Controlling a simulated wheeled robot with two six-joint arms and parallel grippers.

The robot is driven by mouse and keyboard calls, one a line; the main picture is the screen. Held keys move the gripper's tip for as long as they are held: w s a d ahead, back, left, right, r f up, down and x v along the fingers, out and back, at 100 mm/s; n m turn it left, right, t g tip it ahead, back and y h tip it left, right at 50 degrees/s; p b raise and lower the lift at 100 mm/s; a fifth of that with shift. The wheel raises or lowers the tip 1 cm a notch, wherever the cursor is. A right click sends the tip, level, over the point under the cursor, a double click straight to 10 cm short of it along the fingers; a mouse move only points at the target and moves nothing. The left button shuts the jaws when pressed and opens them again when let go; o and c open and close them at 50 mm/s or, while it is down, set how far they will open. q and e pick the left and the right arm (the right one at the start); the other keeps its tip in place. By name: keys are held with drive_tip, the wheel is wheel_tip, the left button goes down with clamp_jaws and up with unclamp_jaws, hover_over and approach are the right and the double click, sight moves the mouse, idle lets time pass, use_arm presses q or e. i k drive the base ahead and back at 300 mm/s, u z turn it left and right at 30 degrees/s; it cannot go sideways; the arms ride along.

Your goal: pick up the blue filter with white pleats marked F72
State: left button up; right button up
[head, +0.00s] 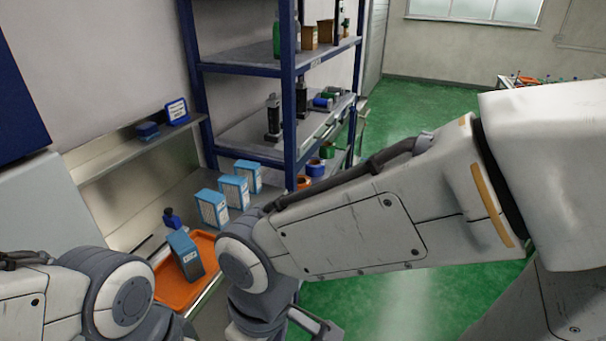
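Three upright blue boxes with white fronts stand in a row on the metal bench: a near one (212,211), a middle one (234,192) and a far one (248,177). They look like the pleated filters, but their markings are too small to read, so I cannot tell which is F72. My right arm crosses the view from the right, apart from the boxes in the picture. A grey part at its lower end (316,324) may be my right gripper, cut by the bottom edge. My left arm is at the lower left; its gripper is out of view.
An orange tray (176,290) on the bench holds a blue and dark grey box (186,254). A small dark blue bottle (171,218) stands behind it. A blue-framed shelf rack (289,90) rises behind the filters. Coloured rolls (316,168) lie at its foot.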

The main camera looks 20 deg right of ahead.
sight(251, 170)
drive_tip(key=z, duration=1.5)
drive_tip(key=i, duration=3.15)
drive_tip(key=u, duration=4)
